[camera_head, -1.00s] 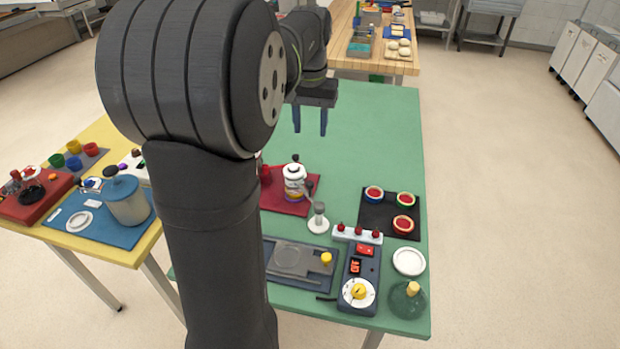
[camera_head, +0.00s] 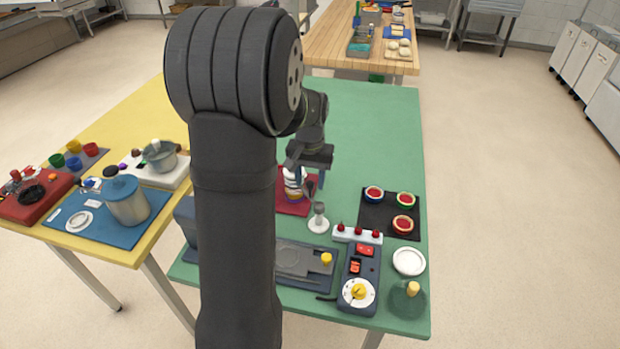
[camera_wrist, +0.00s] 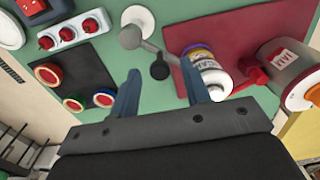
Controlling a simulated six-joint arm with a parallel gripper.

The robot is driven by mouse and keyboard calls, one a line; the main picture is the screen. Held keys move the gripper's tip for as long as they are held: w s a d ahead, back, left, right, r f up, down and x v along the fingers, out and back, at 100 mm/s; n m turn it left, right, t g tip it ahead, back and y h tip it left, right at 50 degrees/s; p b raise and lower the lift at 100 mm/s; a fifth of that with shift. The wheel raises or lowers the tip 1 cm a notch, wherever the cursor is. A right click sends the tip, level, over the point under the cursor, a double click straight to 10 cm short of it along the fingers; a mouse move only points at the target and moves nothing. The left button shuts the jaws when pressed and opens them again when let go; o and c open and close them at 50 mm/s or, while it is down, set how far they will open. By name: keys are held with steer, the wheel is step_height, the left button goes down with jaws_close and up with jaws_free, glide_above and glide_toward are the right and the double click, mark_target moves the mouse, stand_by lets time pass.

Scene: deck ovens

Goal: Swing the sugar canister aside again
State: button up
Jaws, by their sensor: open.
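A white canister (camera_head: 292,186) with coloured bands stands on the red mat; its label is turned partly to the wrist camera (camera_wrist: 207,72) and I cannot read it surely. I take it for the sugar canister. In the head view my gripper partly hides it. My gripper (camera_head: 307,176) is open, pointing down, with nothing held. In the wrist view its fingers (camera_wrist: 162,72) show either side of a black knob (camera_wrist: 160,71) on a grey lever; one fingertip appears close to the canister. Contact cannot be told.
A grey container with a red label (camera_wrist: 288,68) stands beside the canister. The lever's round white base (camera_head: 318,225) is in front. A black mat (camera_head: 380,222) with several coloured rings lies to the right. The green table is clear behind (camera_head: 375,120).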

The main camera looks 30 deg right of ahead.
steer(key=shift+f, duration=0.1)
jaws_close()
steer(key=shift+d+m, duration=0.15)
steer(key=shift+m, duration=0.15)
steer(key=shift+s+d+m, duration=0.4)
steer(key=shift+d+m, duration=0.25)
steer(key=shift+m, duration=1.3)
steer(key=shift+s+d+m, duration=0.35)
steer(key=shift+d+m, duration=0.25)
steer(key=shift+m, duration=1.4)
steer(key=shift+s+d+m, duration=0.4)
steer(key=shift+d+m, duration=0.25)
steer(key=shift+m, duration=1.3)
jaws_free()
